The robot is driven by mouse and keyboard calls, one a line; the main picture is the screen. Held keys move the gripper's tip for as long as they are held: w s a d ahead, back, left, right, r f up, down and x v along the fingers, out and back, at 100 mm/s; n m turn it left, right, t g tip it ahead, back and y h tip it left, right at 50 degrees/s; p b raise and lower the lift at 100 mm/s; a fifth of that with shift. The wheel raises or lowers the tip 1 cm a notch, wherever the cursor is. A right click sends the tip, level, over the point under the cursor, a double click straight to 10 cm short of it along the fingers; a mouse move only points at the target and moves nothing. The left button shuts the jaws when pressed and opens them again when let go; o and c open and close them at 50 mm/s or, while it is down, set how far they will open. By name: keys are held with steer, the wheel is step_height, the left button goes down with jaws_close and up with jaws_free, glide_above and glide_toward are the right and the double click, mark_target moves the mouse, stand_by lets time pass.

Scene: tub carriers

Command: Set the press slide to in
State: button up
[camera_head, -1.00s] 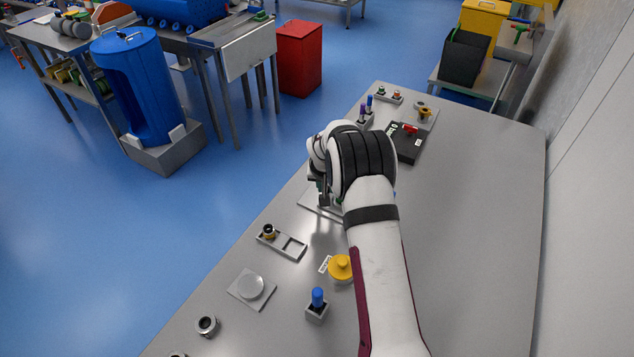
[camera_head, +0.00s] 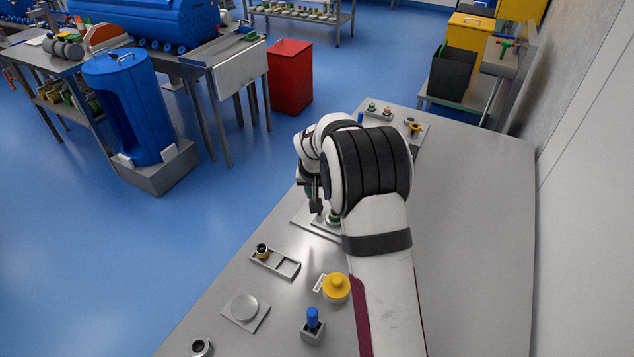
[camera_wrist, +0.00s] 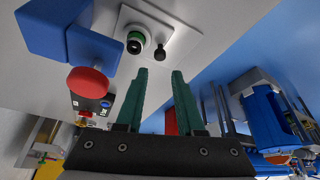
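My gripper (camera_head: 313,197) hangs above the left edge of the bench, over a pale square plate (camera_head: 305,220). In the wrist view its two green fingers (camera_wrist: 160,76) are apart with nothing between them. The plate there carries a round green-ringed fitting (camera_wrist: 136,42) and a small black knob (camera_wrist: 159,55), both beyond the fingertips. A grey slotted frame (camera_head: 287,266) with a black-and-brass knob (camera_head: 262,251) at its left end lies nearer on the bench. No label shows which part is the press slide, so I cannot tell.
A yellow knob (camera_head: 336,287), a blue-topped post (camera_head: 312,322) and a round pale disc (camera_head: 243,306) stand on the near bench. In the wrist view a blue block (camera_wrist: 68,34) and a red knob (camera_wrist: 88,82) are left of the fingers. The bench's right side is clear.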

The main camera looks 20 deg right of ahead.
mark_target(316, 216)
steer(key=v, duration=0.7)
steer(key=shift+r, duration=0.15)
steer(key=w+a+f+m+h, duration=0.1)
steer(key=a+f+m+h, duration=0.3)
steer(key=a+m+h, duration=0.4)
steer(key=shift+m+g+y, duration=0.3)
steer(key=shift+m+y, duration=0.3)
steer(key=shift+y, duration=0.2)
steer(key=x, duration=1.5)
steer(key=shift+w+f, duration=0.15)
steer(key=shift+w, duration=0.05)
steer(key=shift+a, duration=0.1)
jaws_close()
